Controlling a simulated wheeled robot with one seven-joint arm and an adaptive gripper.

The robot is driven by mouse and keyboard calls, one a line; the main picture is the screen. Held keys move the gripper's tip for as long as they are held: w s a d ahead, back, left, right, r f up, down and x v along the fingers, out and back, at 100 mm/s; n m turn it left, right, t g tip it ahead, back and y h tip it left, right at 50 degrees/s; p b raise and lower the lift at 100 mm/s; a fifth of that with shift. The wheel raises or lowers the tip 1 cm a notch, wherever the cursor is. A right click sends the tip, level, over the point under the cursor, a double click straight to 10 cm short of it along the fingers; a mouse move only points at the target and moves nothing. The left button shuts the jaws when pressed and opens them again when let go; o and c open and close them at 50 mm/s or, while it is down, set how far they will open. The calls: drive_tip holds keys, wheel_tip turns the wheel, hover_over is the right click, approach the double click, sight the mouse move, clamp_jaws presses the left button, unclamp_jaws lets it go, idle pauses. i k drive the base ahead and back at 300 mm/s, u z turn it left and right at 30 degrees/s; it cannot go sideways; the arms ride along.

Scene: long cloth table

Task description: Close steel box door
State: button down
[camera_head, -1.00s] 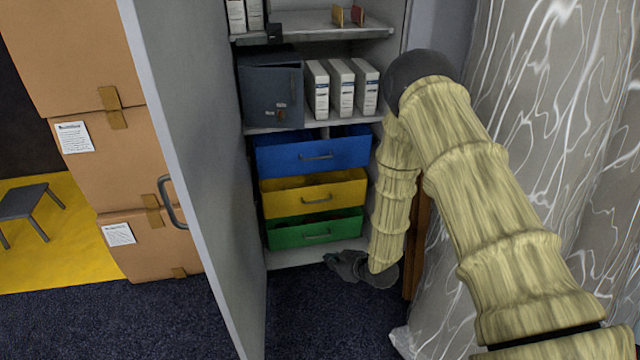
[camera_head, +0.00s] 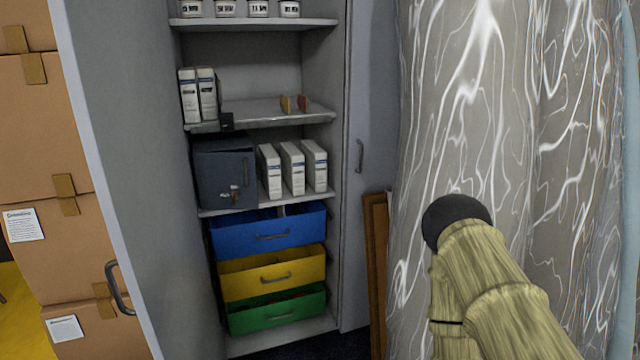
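The steel box (camera_head: 222,178) is a small dark blue-grey box on a middle shelf of a tall grey cabinet (camera_head: 262,68). Its front has a handle on the right side and keys in a lock. I cannot tell whether its door is fully shut or slightly ajar. My arm shows at the lower right, in front of the marbled grey surface, well to the right of the box. My gripper is below the frame and out of view.
The cabinet's left door (camera_head: 135,150) and right door (camera_head: 366,200) stand open. White binders (camera_head: 292,168) stand right of the box. Blue (camera_head: 265,238), yellow (camera_head: 270,278) and green (camera_head: 275,312) drawers sit below, partly pulled out. Cardboard boxes (camera_head: 45,135) are stacked at the left.

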sight(219, 175)
drive_tip(key=z, duration=0.45)
drive_tip(key=k, duration=0.85)
drive_tip(key=u, duration=1.2)
drive_tip(key=i, duration=1.65)
